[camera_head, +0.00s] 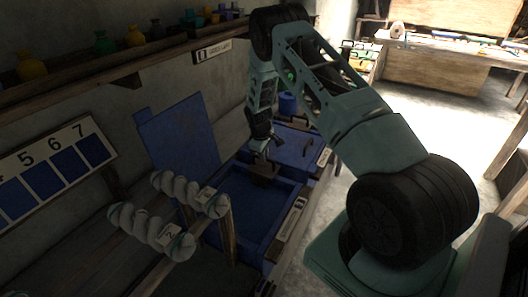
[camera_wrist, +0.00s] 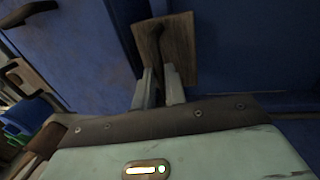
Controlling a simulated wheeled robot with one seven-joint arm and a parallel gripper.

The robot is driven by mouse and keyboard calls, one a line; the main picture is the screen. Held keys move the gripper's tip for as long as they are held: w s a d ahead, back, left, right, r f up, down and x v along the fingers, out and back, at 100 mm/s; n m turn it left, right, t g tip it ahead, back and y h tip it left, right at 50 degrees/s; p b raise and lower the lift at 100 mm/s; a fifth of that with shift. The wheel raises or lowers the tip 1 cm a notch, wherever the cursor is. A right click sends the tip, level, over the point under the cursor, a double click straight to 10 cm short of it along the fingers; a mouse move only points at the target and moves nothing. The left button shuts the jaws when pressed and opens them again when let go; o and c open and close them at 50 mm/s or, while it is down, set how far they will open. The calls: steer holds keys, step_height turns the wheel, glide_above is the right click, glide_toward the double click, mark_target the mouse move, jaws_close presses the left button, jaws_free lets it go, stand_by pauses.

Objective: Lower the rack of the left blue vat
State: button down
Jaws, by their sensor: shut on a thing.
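The left blue vat (camera_head: 237,222) stands open below the arm, and its blue lid (camera_head: 182,136) is raised against the wall. My gripper (camera_head: 262,152) is over the far part of this vat. In the wrist view my gripper (camera_wrist: 160,88) has its two fingers close together at a wooden block (camera_wrist: 184,62) with a dark upright handle (camera_wrist: 160,50). It is shut on this rack handle. The block also shows in the head view as a small brown piece (camera_head: 263,172) at the vat's opening. The rest of the rack and its exact height are hard to make out.
A second blue vat (camera_head: 296,146) with its lid down and a dark handle stands just beyond. Pale yarn skeins (camera_head: 155,232) on wooden bars are at the near left. A shelf of coloured jars (camera_head: 135,37) runs along the wall. Bright floor is free at right.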

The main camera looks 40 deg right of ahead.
steer(key=shift+s+f, duration=0.1)
steer(key=shift+f, duration=0.7)
steer(key=shift+a, duration=0.1)
steer(key=c, duration=1.5)
jaws_free()
steer(key=shift+f, duration=0.15)
steer(key=shift+o, duration=0.2)
steer(key=s+a+r+b, duration=0.1)
steer(key=a+r+b, duration=0.2)
steer(key=r, duration=1.4)
steer(key=shift+r, duration=0.15)
